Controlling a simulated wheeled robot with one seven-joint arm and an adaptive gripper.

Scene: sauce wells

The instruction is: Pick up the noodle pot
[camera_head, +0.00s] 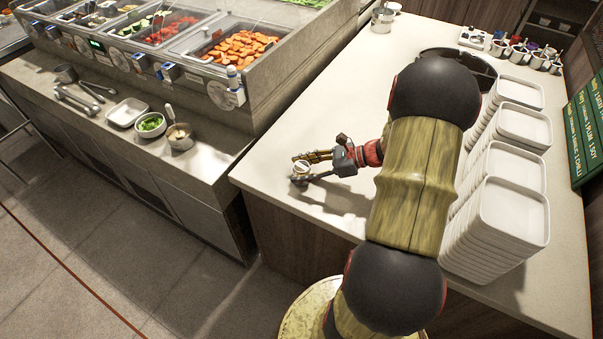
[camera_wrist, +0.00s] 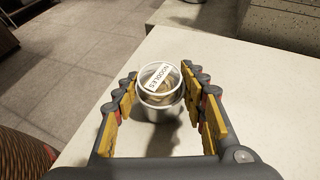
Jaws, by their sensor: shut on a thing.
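The noodle pot (camera_wrist: 161,108) is a small round metallic pot with a white label reading "NOODLES" across its top. In the head view the noodle pot (camera_head: 300,169) is small and partly covered by my fingers, near the left edge of the pale counter. My gripper (camera_wrist: 161,80) has one yellow-padded finger on each side of the pot and is shut on it. In the head view my gripper (camera_head: 304,167) reaches to the left from my arm. The pot looks upright; I cannot tell whether its base touches the counter.
Stacks of white square dishes (camera_head: 514,208) stand at the counter's right side. Small sauce pots (camera_head: 518,52) line its back right. A food station (camera_head: 240,50) with trays is at the left, across the counter's left edge. The counter (camera_head: 320,110) around the gripper is clear.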

